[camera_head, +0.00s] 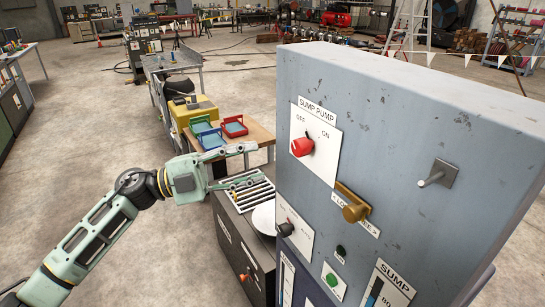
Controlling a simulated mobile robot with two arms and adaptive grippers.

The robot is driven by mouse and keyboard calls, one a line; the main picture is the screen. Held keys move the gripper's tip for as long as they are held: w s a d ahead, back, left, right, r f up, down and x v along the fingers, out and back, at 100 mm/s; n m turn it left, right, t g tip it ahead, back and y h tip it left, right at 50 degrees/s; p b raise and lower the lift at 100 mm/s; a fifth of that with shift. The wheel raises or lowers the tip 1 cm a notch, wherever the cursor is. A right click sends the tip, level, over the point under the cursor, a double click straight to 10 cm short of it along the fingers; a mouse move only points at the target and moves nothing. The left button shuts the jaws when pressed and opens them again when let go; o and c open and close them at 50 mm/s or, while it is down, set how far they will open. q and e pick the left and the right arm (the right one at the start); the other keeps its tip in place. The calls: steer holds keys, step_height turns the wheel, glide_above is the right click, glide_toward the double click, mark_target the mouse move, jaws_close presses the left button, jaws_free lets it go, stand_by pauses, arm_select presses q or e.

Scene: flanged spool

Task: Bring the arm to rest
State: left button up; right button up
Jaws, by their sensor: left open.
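My left arm (100,235) reaches in from the lower left. Its gripper (254,164) is open and empty, with its fingers pointing right toward the grey control cabinet (400,120). The fingertips appear apart from the cabinet's face. The cabinet carries a red rotary knob (302,147) under a SUMP PUMP label, between OFF and ON marks; I cannot tell its exact setting. A brass latch (353,207) sits below the knob. My right gripper is not in view.
A metal lever (436,174), a green button (331,280) and a black button (340,251) are on the cabinet. A dark slatted-top unit (232,240) stands below the gripper. Behind it, a wooden table (262,134) holds blue and red trays. Open concrete floor lies left.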

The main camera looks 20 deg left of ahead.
arm_select(q)
steer(key=shift+v, duration=1.05)
steer(key=shift+f, duration=0.1)
